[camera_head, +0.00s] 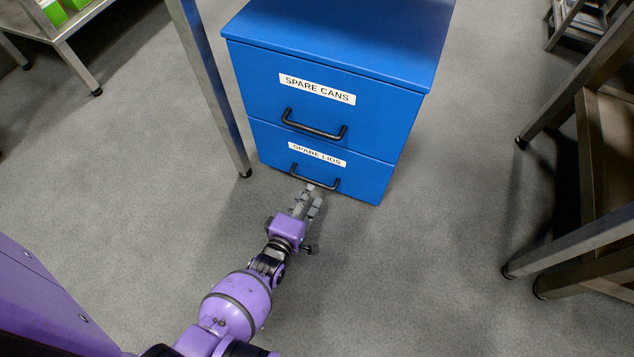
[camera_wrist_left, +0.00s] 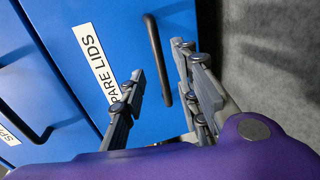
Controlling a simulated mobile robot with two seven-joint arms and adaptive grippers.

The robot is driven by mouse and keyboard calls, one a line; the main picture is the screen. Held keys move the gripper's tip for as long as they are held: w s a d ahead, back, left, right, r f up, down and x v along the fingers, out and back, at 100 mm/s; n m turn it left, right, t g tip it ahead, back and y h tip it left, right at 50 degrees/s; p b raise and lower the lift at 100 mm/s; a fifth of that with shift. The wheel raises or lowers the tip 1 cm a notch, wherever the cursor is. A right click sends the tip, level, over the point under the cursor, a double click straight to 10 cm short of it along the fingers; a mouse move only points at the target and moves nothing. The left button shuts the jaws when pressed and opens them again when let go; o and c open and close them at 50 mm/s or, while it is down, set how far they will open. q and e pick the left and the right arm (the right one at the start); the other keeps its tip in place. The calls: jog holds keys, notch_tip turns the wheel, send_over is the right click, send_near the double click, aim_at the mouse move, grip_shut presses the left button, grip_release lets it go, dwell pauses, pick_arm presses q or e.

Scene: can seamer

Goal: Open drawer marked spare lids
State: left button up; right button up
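The blue drawer marked SPARE LIDS (camera_head: 362,176) is the lower of two in a blue cabinet, and its front looks shut, flush with the cabinet. Its black bar handle (camera_head: 314,180) sits below the white label. My left gripper (camera_head: 311,192) is at the handle, coming from the front. In the left wrist view the drawer front fills the left and middle, and the handle (camera_wrist_left: 157,60) shows between the two spread fingers of my left gripper (camera_wrist_left: 160,66). The fingers look open; contact with the handle cannot be told. My right gripper is not in view.
The upper drawer marked SPARE CANS (camera_head: 275,100) is shut, with its own black handle (camera_head: 313,130). A metal table leg (camera_head: 210,90) stands close to the cabinet's left. Metal-framed furniture (camera_head: 595,140) stands at the right. The grey floor (camera_head: 420,270) before the cabinet is clear.

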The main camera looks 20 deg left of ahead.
aim_at(316, 182)
pick_arm(q)
jog(key=b+x, duration=0.2)
jog(key=x, duration=0.4)
jog(key=shift+w+b, duration=0.15)
jog(key=shift+b, duration=0.25)
grip_shut()
